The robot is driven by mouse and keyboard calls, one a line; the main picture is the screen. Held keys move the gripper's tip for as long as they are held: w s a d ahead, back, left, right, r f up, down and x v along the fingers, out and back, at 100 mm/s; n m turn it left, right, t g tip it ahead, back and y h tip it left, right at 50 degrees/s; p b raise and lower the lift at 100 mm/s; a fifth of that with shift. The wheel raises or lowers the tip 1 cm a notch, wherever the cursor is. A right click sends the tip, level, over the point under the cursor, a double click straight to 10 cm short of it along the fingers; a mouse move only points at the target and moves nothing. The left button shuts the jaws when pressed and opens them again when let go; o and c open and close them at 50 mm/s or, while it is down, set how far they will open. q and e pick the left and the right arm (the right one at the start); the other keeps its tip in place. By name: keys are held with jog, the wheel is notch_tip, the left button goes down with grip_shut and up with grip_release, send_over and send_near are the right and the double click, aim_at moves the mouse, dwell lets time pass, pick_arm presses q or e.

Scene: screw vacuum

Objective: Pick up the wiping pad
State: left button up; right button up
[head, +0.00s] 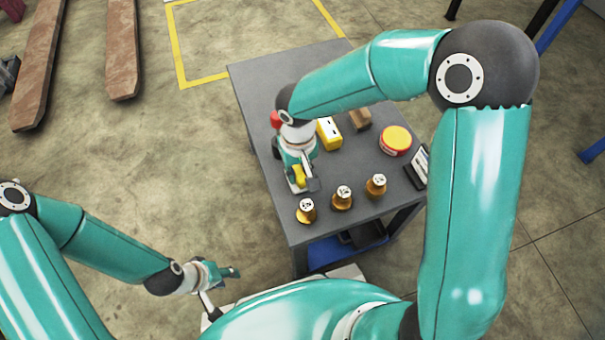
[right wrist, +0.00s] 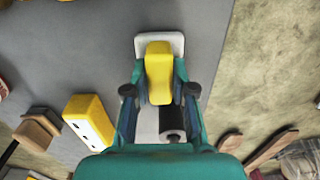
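The wiping pad appears to be the flat white pad with a yellow block-like handle (right wrist: 158,72). It lies on the grey table near its left edge, and its yellow handle also shows in the head view (head: 299,173). My right gripper (right wrist: 159,75) is over it from above, with one finger on each side of the yellow handle. Narrow gaps show beside the handle, so the gripper looks open around it. The palm hides part of the pad. In the head view my left gripper (head: 224,273) hangs empty off the table, low on the left; its finger opening is unclear.
The grey table (head: 256,85) also holds a yellow box (head: 329,134), a brown block (head: 360,119), a red-and-yellow tin (head: 395,141), a dark device (head: 418,167) and three brass fittings (head: 342,198) along the front.

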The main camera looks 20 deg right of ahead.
aim_at(299, 170)
grip_shut()
jog(key=shift+r, duration=0.2)
notch_tip(299, 170, up, 20)
jog(key=p, duration=0.7)
jog(key=shift+f, duration=0.2)
